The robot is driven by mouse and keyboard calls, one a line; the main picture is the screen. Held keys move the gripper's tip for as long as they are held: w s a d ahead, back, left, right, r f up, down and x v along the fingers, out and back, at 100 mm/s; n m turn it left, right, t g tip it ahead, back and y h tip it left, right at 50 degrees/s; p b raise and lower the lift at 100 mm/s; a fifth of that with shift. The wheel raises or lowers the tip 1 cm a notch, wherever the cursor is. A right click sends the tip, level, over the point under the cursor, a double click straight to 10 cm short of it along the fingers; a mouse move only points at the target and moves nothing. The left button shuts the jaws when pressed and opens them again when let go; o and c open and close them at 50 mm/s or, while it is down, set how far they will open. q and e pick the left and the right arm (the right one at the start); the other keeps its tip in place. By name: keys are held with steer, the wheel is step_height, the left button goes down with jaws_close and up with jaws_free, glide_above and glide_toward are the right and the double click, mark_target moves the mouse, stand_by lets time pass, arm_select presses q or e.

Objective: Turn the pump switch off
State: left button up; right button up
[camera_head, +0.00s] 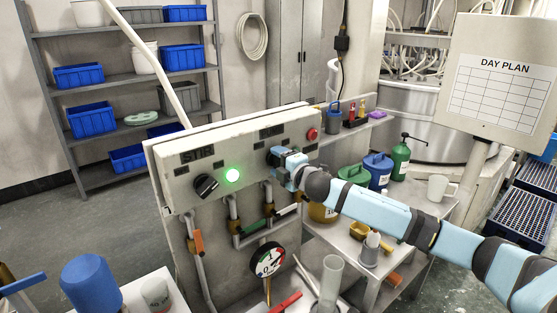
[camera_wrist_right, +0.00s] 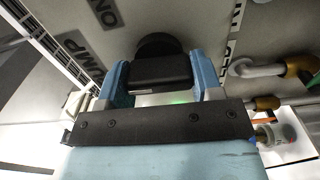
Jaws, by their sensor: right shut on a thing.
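The pump switch is a black knob (camera_wrist_right: 160,72) on the pale control panel (camera_head: 180,172). In the right wrist view it sits between the two blue fingers of my right gripper (camera_wrist_right: 157,80), which is shut on it. The letters "MP" and "ON" show sideways left of the knob. In the head view my right gripper (camera_head: 283,160) is against the panel's right half and mostly hides this knob. My left gripper is not in view.
A red button (camera_head: 312,134) is at the panel's right end. Pipes with coloured handles and a gauge (camera_head: 267,260) are below. A side table carries a green bottle (camera_head: 400,160), a blue can (camera_head: 377,171) and a white mug (camera_head: 437,188). A blue cylinder (camera_head: 90,285) stands front left.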

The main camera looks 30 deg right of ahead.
steer(key=shift+n, duration=0.3)
steer(key=o, duration=0.9)
steer(key=shift+s+f, duration=0.1)
steer(key=shift+s, duration=0.25)
steer(key=shift+s+d+b, duration=0.2)
steer(key=shift+s+b, duration=0.45)
steer(key=shift+s, duration=1.55)
steer(key=shift+s+d+b, duration=0.15)
steer(key=shift+s+b, duration=0.45)
steer(key=shift+s, duration=1.55)
steer(key=shift+s+d+b, duration=0.2)
steer(key=shift+s+b, duration=0.45)
steer(key=shift+s, duration=1.55)
